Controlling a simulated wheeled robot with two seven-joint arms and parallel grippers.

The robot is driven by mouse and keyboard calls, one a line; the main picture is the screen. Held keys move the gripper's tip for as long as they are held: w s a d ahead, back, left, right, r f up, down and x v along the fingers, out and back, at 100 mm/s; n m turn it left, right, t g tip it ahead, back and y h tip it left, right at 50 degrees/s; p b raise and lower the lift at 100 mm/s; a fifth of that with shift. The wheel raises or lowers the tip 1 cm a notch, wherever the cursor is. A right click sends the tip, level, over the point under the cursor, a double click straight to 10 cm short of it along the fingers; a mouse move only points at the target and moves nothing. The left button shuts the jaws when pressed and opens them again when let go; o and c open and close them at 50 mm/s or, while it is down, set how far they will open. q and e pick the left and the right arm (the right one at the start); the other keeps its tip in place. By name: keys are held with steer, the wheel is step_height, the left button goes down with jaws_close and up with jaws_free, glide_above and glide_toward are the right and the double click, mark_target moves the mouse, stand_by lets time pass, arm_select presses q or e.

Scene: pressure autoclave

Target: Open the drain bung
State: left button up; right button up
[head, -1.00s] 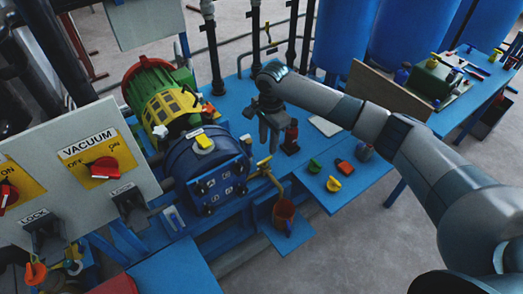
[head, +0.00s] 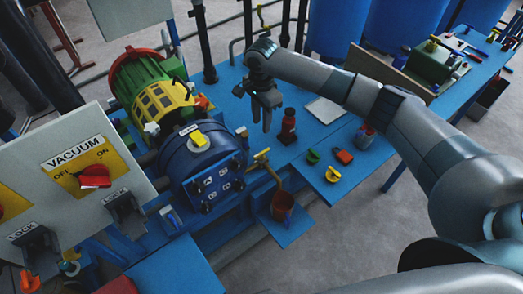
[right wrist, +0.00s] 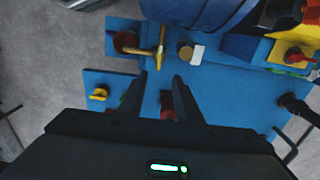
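The blue vessel (head: 203,168) has a yellow block on top. A brass drain pipe with a yellow lever (head: 262,157) stands at its right side, above a reddish-brown bucket (head: 282,206). The lever also shows in the right wrist view (right wrist: 159,58). Beside it there is a brown round knob with a white block (right wrist: 190,52); I cannot tell for sure which part is the bung. My right gripper (head: 266,122) points down above the blue bench, right of the vessel. Its fingers (right wrist: 158,82) are apart and empty, clear of the lever. My left gripper is not in view.
A dark red bottle (head: 288,127) stands just right of the gripper. Yellow, green and red small parts (head: 333,173) lie on the bench ahead. The vacuum panel (head: 75,175) is at left. A grey plate (head: 325,110) lies at the back.

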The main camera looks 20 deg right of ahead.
mark_target(262, 153)
step_height(262, 153, down, 17)
steer(key=shift+s+r+p, duration=0.1)
steer(key=shift+r+p, duration=0.1)
steer(key=shift+p, duration=0.8)
jaws_close()
